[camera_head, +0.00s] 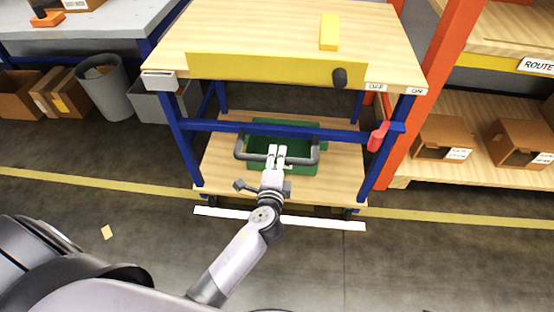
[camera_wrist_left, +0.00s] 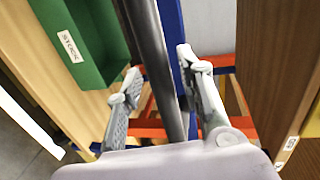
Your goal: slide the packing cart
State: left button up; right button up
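The packing cart has a wooden top (camera_head: 285,30) on a blue frame (camera_head: 180,145), with a wooden lower shelf (camera_head: 225,165). A dark grey handle bar (camera_head: 302,161) sticks out at its front, below the top. My left gripper (camera_head: 276,152) is at the middle of this bar. In the left wrist view the bar (camera_wrist_left: 153,45) runs between its two parted fingers (camera_wrist_left: 158,75), with small gaps on both sides. A red lever (camera_head: 378,137) is at the right of the frame, below OFF and ON labels (camera_head: 376,87). My right gripper is not in view.
A green crate (camera_head: 300,168) labelled STOCK sits on the lower shelf. A white strip (camera_head: 280,218) lies on the floor before the cart. An orange rack post (camera_head: 440,80) stands close at right. Bins (camera_head: 105,90) stand at left. The front floor is mostly clear.

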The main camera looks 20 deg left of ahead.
pick_arm(q)
jog(key=shift+s+r, duration=0.1)
jog(key=v, duration=1.1)
jog(key=shift+s+d, duration=0.2)
jog(key=shift+s, duration=0.15)
